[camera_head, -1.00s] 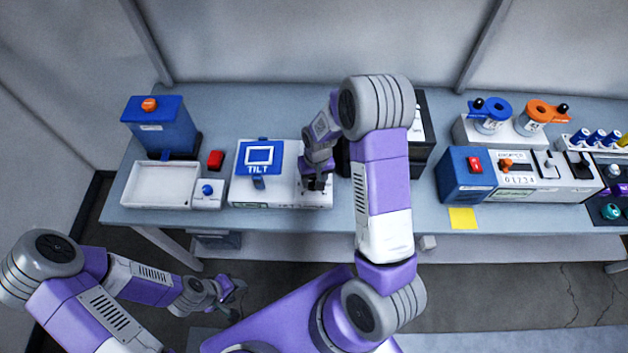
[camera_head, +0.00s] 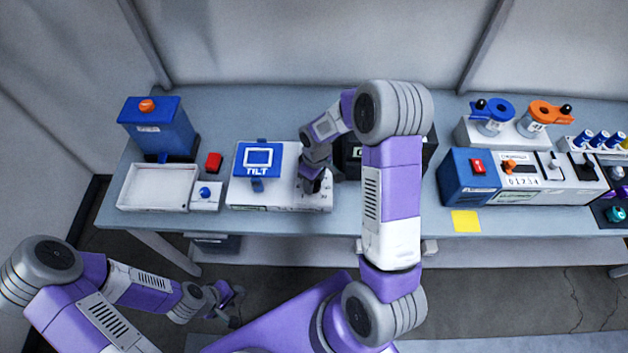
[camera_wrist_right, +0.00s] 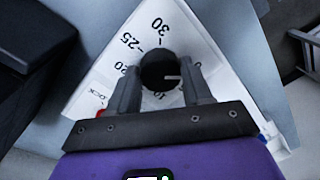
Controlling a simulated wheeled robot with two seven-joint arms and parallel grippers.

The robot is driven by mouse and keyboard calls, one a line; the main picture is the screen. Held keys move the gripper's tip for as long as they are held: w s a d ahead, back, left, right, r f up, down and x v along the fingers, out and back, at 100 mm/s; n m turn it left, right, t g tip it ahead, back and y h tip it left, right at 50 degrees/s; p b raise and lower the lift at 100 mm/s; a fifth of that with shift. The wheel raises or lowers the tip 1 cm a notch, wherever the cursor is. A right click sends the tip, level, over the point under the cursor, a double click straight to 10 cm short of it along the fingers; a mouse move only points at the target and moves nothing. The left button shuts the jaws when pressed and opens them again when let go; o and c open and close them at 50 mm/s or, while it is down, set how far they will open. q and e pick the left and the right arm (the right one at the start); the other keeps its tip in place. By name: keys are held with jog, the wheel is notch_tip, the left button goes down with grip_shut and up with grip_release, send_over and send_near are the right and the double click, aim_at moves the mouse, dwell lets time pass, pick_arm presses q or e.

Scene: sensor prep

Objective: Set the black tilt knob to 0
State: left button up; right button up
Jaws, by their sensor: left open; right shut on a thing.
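The black tilt knob (camera_wrist_right: 158,70) is on a white box with a printed dial, seen in the right wrist view. A white pointer line on it points right, to where I see no number. My right gripper (camera_wrist_right: 161,90) is shut on the knob, one finger on each side. In the head view the white box (camera_head: 237,199) carries a blue TILT screen (camera_head: 258,158), and my right gripper (camera_head: 312,187) covers the knob. My left gripper (camera_head: 229,303) is open and empty, low before the table.
A white tray (camera_head: 157,205), a blue button unit (camera_head: 205,195) and a red block (camera_head: 213,162) stand left of the box. A black box (camera_head: 428,150) stands right, partly behind my right arm. A yellow note (camera_head: 465,221) lies near the front edge.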

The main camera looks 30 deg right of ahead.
dwell(0.5)
jog(key=o, duration=1)
jog(key=shift+o, duration=0.2)
jog(key=r, duration=0.7)
jog(key=shift+w+d+r, duration=0.15)
jog(key=shift+d+r, duration=0.05)
jog(key=shift+r, duration=0.15)
